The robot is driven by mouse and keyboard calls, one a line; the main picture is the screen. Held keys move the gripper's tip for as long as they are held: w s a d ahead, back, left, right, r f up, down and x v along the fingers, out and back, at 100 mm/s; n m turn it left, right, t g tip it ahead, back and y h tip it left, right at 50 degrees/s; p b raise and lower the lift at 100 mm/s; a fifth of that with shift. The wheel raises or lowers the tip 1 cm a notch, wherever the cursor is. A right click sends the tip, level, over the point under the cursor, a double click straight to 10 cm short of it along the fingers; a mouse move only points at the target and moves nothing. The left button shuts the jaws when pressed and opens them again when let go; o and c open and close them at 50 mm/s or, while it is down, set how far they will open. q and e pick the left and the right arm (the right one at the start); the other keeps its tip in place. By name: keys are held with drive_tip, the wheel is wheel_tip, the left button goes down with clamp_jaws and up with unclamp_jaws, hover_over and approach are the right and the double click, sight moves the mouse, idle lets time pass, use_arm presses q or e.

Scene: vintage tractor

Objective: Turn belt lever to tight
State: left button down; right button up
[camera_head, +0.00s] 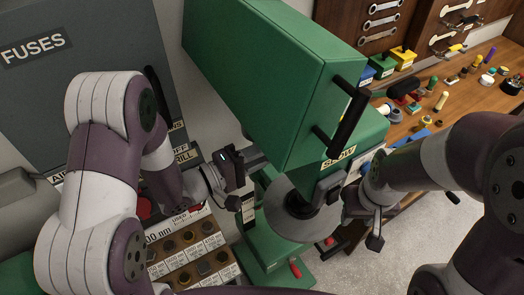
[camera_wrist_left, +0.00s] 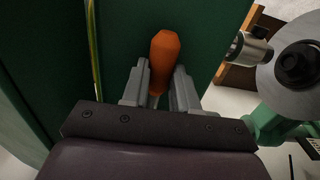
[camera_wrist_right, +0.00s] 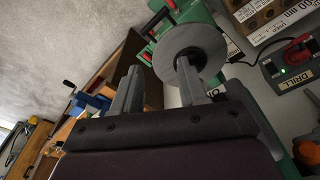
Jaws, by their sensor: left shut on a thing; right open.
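An orange lever handle (camera_wrist_left: 164,58) stands between the finger pads of my left gripper (camera_wrist_left: 158,88) in the left wrist view, against a dark green machine side. The left gripper (camera_head: 256,158) is shut on it. In the head view that handle is hidden. The green machine (camera_head: 265,75) has a SLOW label (camera_head: 339,163) and a grey disc (camera_head: 290,222) on a spindle. My right gripper (camera_wrist_right: 157,82) is open beside the disc (camera_wrist_right: 195,52); one finger overlaps the disc's hub in the right wrist view, and contact cannot be told.
A black bar handle (camera_head: 350,118) juts from the machine's front. A wooden bench (camera_head: 465,98) with small coloured items stands at the right. A tray of labelled parts (camera_head: 190,255) and a grey FUSES cabinet (camera_head: 90,50) lie at the left. The light floor (camera_head: 430,225) shows below the bench.

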use_arm(q)
drive_tip(key=shift+r, duration=0.1)
drive_tip(key=c, duration=0.9)
unclamp_jaws()
drive_tip(key=shift+o, duration=0.2)
drive_tip(key=b+v, duration=0.4)
drive_tip(key=v, duration=0.8)
drive_tip(key=shift+s+a+b, duration=0.2)
drive_tip(key=shift+b, duration=0.1)
